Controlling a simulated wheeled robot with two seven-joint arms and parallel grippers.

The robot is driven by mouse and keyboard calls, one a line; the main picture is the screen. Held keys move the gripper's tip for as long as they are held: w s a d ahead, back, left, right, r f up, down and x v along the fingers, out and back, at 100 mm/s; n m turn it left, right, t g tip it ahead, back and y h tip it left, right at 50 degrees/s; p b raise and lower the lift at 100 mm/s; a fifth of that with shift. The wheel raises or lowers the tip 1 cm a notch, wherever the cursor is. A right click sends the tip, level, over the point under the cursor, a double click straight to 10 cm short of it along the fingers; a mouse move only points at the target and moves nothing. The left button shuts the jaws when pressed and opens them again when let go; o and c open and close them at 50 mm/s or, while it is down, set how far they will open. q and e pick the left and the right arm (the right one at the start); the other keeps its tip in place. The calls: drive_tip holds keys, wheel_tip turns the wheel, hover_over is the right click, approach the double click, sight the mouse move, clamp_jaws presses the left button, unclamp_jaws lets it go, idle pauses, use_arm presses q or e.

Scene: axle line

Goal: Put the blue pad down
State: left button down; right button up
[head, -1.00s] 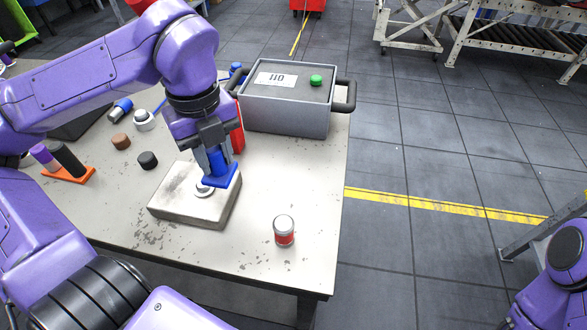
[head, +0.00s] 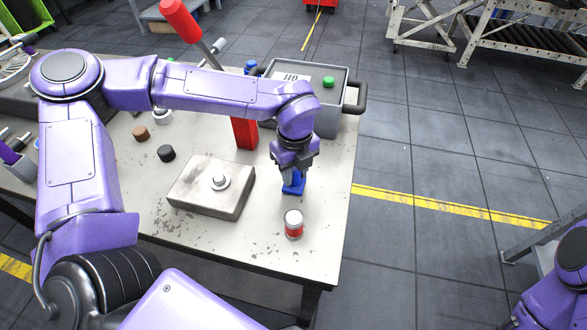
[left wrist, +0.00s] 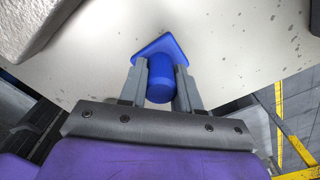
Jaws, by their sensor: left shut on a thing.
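The blue pad (head: 293,187) has a flat base and a round blue grip. My left gripper (head: 293,172) is shut on this grip, with the base below the fingers. In the left wrist view the pad (left wrist: 163,46) sits between the two fingers (left wrist: 160,88), over the pale table top. It is at the table's right side, just behind a small red and white can. I cannot tell whether its base touches the table. My right gripper is out of view.
The can (head: 294,226) stands close in front of the pad. A worn grey block (head: 205,199) with a white round fitting (head: 219,181) lies to the left. A grey box (head: 330,118) with a green button stands behind. The table's right edge is near.

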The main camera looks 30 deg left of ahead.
use_arm(q)
drive_tip(key=shift+s+f, duration=0.1)
drive_tip(key=shift+f, duration=0.1)
drive_tip(key=c, duration=0.8)
unclamp_jaws()
drive_tip(key=shift+r, duration=0.1)
drive_tip(key=shift+r, duration=0.3)
wheel_tip(320, 180, up, 7)
drive_tip(key=shift+f+b, duration=0.1)
drive_tip(key=shift+b, duration=0.6)
drive_tip(key=shift+r, duration=0.25)
